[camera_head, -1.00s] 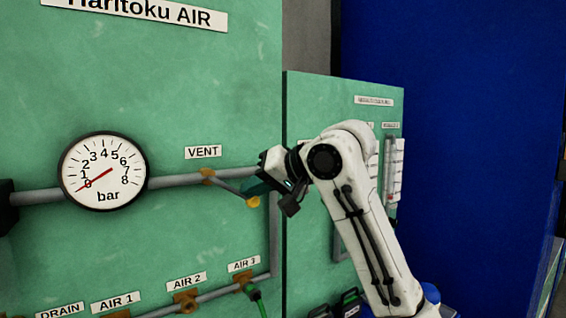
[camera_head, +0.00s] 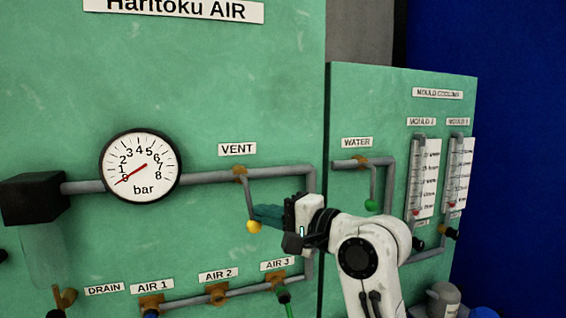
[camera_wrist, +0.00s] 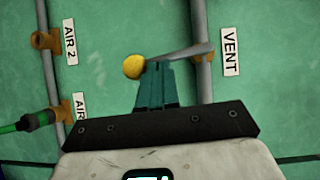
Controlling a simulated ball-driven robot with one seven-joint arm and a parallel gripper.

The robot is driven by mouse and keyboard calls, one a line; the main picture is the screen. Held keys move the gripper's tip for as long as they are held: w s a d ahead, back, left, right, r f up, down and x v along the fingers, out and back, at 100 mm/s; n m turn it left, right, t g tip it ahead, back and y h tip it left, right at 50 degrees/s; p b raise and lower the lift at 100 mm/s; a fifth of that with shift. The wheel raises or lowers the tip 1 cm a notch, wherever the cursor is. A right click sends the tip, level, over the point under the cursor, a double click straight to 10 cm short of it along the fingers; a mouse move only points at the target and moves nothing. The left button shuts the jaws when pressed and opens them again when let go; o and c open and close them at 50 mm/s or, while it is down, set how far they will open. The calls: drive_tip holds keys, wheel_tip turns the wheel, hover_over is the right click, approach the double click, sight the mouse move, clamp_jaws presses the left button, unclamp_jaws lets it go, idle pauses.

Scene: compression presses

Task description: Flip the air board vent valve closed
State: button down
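The vent valve (camera_head: 240,174) sits on the grey pipe under the VENT label. Its grey lever (camera_head: 249,200) points almost straight down and ends in a yellow knob (camera_head: 254,226). My gripper (camera_head: 258,214) is right of the lever, with its teal fingertips close to the lever just above the knob. In the wrist view, my gripper (camera_wrist: 157,66) has its fingers together, and the lever (camera_wrist: 180,55) crosses at their tips, with the yellow knob (camera_wrist: 134,67) to the left. The fingers seem to touch the lever, but contact is not certain.
The pressure gauge (camera_head: 140,166) reads near 0 bar. The AIR 3 outlet (camera_head: 276,280) with its green hose is below my gripper. A vertical pipe (camera_head: 310,265) runs beside my gripper. The water valve's green knob (camera_head: 371,205) is to the right.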

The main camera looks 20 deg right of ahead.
drive_tip(key=shift+a+f+m+t, duration=0.1)
drive_tip(key=shift+a+m+t, duration=0.2)
drive_tip(key=shift+a+m, duration=0.1)
idle(0.3)
